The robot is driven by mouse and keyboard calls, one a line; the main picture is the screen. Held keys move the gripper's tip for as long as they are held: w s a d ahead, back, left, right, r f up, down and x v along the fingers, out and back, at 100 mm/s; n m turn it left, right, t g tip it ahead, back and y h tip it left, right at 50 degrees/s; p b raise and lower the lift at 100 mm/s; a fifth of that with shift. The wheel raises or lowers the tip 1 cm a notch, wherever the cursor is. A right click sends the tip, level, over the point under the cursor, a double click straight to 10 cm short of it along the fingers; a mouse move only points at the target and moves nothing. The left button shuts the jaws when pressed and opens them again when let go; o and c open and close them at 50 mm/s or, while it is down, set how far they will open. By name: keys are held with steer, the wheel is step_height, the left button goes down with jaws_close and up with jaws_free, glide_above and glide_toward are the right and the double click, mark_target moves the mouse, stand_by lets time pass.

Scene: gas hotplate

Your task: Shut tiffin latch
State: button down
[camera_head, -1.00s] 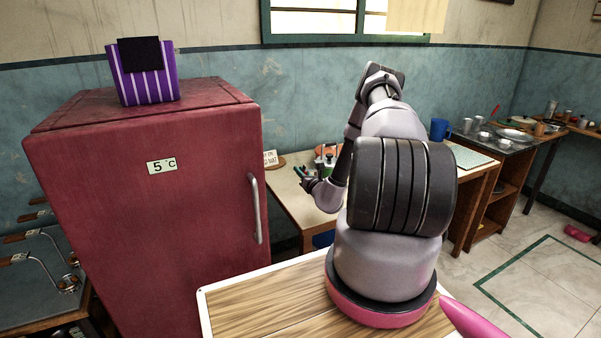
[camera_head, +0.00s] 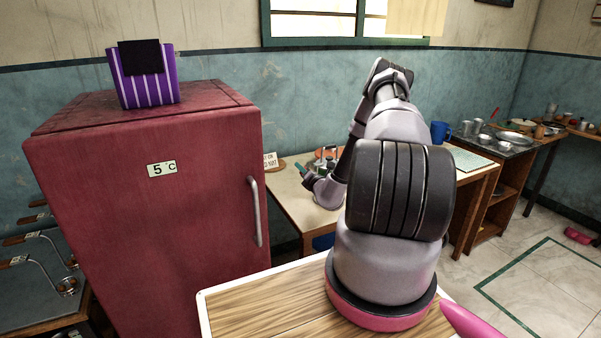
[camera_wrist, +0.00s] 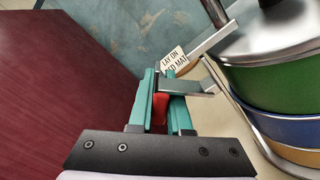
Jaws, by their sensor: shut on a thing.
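The tiffin (camera_wrist: 285,85) stands at the right of the wrist view, with a steel lid and green, blue and yellowish tiers. A thin metal side frame runs down its near side, and a metal bar (camera_wrist: 215,38) reaches out near the lid. My gripper (camera_wrist: 164,88) is beside the tiffin, its teal fingers close together. A red piece (camera_wrist: 160,110) shows between them, and a flat metal piece (camera_wrist: 192,87) extends from the fingers; they appear to be the latch, mostly hidden. In the head view my gripper (camera_head: 302,170) is over the table, with the tiffin (camera_head: 323,165) partly behind my arm.
A red fridge (camera_head: 150,210) stands close on the left. A sign (camera_wrist: 174,60) reading "LAY ON RED MAT" stands behind the fingers, near the wall. The table (camera_head: 285,195) has bare room in front. A blue mug (camera_head: 439,131) stands further right.

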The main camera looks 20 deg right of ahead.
steer(key=m, duration=0.2)
steer(key=d+r+m, duration=0.1)
steer(key=m, duration=0.2)
steer(key=shift+d+r+m, duration=0.15)
steer(key=shift+r+m, duration=0.15)
steer(key=shift+r, duration=0.05)
steer(key=shift+d+r+m, duration=0.15)
steer(key=shift+d+m, duration=0.1)
steer(key=shift+m, duration=0.5)
steer(key=shift+d+r+m, duration=0.1)
steer(key=shift+d+m, duration=0.1)
steer(key=shift+m, duration=0.55)
steer(key=shift+d, duration=0.1)
steer(key=c, duration=0.8)
jaws_free()
steer(key=shift+c, duration=0.2)
steer(key=s, duration=1)
steer(key=shift+s, duration=0.4)
steer(key=shift+d, duration=0.1)
